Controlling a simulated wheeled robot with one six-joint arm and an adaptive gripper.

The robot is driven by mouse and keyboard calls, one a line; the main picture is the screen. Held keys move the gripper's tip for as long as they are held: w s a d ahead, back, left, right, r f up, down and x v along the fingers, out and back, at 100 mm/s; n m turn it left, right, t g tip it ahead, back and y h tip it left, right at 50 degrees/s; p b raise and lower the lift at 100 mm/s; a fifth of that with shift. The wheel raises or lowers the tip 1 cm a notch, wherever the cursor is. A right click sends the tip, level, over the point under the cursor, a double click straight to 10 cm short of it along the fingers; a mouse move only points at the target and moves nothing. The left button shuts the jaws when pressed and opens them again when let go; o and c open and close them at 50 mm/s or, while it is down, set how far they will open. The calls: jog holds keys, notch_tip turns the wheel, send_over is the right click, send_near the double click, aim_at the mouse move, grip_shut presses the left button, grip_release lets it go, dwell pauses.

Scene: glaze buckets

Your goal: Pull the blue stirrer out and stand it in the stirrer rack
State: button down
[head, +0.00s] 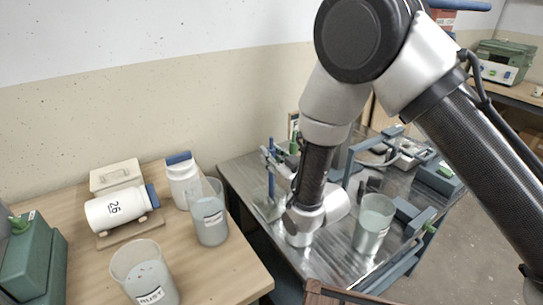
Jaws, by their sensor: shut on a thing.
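The blue stirrer (271,183) is upright, a thin blue rod with a pale grey paddle at its lower end. My gripper (272,158) is shut on the upper part of its rod, left of my wrist. The paddle shows against the left edge of the metal table, outside any bucket; I cannot tell whether it touches the table. A blue-grey frame (352,160) stands behind my arm and may be the stirrer rack; my arm hides part of it. Clear glaze buckets stand on the wooden table (210,228), (146,280) and on the metal table (374,225).
White jars, one lying (116,208) and one upright with a blue lid (181,182), are on the wooden table (215,270). A green case (36,262) is at far left. A gap separates the two tables. Tools and boxes crowd the metal table's (333,250) back and right.

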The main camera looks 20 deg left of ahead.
jog(key=c, duration=1)
grip_release()
jog(key=shift+c, duration=0.2)
jog(key=v, duration=0.8)
dwell(0.9)
